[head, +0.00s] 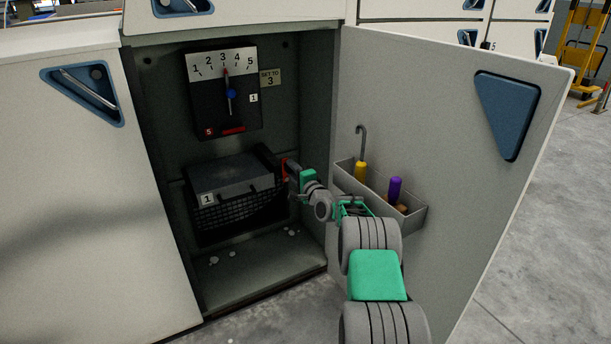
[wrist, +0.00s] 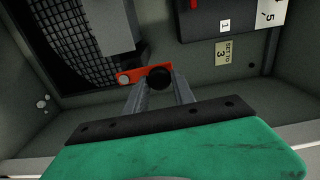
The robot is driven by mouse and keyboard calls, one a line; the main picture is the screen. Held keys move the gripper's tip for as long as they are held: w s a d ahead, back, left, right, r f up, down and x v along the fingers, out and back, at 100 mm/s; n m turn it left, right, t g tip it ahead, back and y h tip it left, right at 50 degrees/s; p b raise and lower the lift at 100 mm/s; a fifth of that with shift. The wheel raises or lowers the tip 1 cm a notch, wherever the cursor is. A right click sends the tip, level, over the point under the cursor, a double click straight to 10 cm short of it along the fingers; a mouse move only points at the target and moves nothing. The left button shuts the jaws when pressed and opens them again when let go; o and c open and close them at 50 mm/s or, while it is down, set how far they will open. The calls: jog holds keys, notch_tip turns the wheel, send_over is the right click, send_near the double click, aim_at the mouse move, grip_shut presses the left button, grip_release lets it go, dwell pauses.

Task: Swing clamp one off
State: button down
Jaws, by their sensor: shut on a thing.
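The clamp is a red lever with a round black knob; it shows in the wrist view (wrist: 133,75) at the right end of the dark box marked 1 (head: 222,178). In the head view only a bit of its red (head: 285,166) shows beside my gripper. My gripper (wrist: 160,82) has its two grey fingers on either side of the black knob, shut on it. In the head view my gripper (head: 291,170) reaches into the open cabinet from the right and partly hides the clamp. The box has a black mesh front.
A dial panel (head: 222,108) numbered 1 to 5 hangs above the box, beside a "SET TO 3" tag (head: 270,78). The cabinet door (head: 455,130) stands open on the right, with a tool tray (head: 408,218) close to my arm. White bits of fluff lie on the cabinet floor.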

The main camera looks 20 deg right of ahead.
dwell(0.3)
jog(key=c, duration=1.1)
grip_release()
jog(key=s, duration=0.2)
jog(key=s+p, duration=0.1)
jog(key=s, duration=0.2)
jog(key=s+p, duration=0.1)
jog(key=s, duration=0.2)
jog(key=shift+d, duration=0.4)
